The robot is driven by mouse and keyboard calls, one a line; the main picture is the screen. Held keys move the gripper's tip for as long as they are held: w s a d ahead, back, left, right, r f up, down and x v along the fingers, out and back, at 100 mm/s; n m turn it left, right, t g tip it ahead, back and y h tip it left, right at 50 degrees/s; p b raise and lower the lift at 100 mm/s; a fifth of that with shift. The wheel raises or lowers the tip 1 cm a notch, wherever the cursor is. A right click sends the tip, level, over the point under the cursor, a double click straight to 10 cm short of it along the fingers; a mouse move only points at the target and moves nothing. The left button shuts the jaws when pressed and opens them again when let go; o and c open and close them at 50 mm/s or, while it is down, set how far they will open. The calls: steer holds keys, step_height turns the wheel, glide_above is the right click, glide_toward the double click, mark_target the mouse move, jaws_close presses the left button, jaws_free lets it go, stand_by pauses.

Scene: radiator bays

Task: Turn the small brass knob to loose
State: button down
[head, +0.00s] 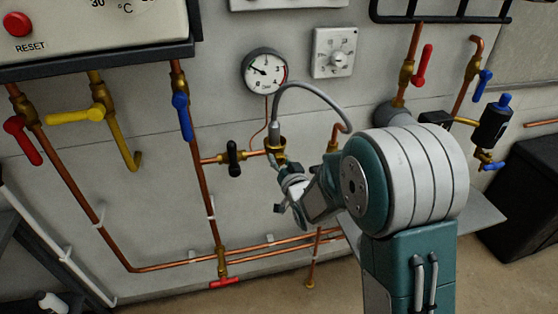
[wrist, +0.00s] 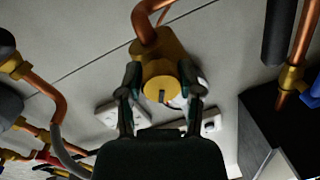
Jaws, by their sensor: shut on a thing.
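The small brass knob (wrist: 161,82) shows in the middle of the wrist view, a round brass piece with a dark slot low on its face. It sits on a brass fitting joined to a copper pipe. My gripper (wrist: 161,86) has one finger on each side of the knob and is shut on it. In the head view my gripper (head: 277,163) reaches to a brass fitting (head: 275,144) at the end of a short copper pipe, below the gauge. The fingers and wrist hide most of the knob there.
A black-handled valve (head: 233,157) sits just left of my gripper. A pressure gauge (head: 264,71) and a white dial box (head: 334,52) are on the wall above. Copper pipes (head: 270,248) run below. A blue-handled valve (head: 181,115) is further left, and a dark box (head: 525,190) stands at right.

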steer(key=shift+r+n, duration=0.15)
steer(key=shift+n, duration=1.05)
steer(key=shift+r+n, duration=0.15)
steer(key=shift+n, duration=1.05)
steer(key=shift+w, duration=0.1)
steer(key=shift+c, duration=1.3)
jaws_free()
steer(key=shift+f, duration=0.1)
steer(key=shift+s+d+h, duration=0.1)
steer(key=shift+s+h, duration=0.2)
steer(key=v, duration=1.1)
steer(key=shift+s, duration=0.2)
